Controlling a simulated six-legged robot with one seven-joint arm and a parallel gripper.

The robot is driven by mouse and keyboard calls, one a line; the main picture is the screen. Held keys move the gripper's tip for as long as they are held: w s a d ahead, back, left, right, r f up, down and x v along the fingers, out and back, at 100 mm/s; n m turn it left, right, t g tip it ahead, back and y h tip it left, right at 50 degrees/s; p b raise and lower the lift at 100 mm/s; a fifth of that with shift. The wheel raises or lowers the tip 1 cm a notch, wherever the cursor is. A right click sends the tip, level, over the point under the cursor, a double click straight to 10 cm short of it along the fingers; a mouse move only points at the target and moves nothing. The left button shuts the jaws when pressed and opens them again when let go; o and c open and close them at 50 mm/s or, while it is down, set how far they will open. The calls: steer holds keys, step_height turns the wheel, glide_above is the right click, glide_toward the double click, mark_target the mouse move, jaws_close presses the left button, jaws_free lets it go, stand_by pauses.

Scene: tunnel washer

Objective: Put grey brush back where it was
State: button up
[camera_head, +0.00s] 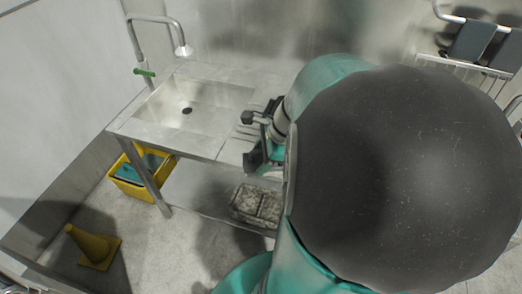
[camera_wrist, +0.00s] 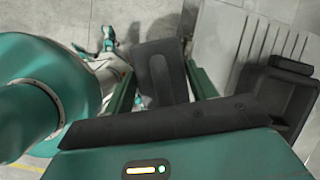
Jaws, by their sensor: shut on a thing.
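My gripper (camera_head: 250,138) is over the right side of the steel sink unit, beside the grooved drainboard. It is shut on the grey brush, of which little can be made out. In the wrist view, a dark grey block (camera_wrist: 162,75) stands between two green bars, and another black part shows at the right; I cannot tell which of these is brush and which is finger. My arm hides much of the right of the head view.
The sink basin (camera_head: 190,108) with its tap (camera_head: 183,48) is left of my gripper. Beneath are a yellow bin (camera_head: 128,182) and a speckled grey tray (camera_head: 258,205). A yellow cone (camera_head: 92,245) stands on the floor. Dark panels (camera_head: 470,42) hang at the upper right.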

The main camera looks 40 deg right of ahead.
steer(key=w+d+f, duration=0.9)
steer(key=d, duration=0.1)
steer(key=shift+f, duration=0.2)
steer(key=shift+d+f, duration=0.2)
steer(key=shift+w+f, duration=0.1)
steer(key=shift+f, duration=1.5)
steer(key=shift+f, duration=0.15)
steer(key=o, duration=1.4)
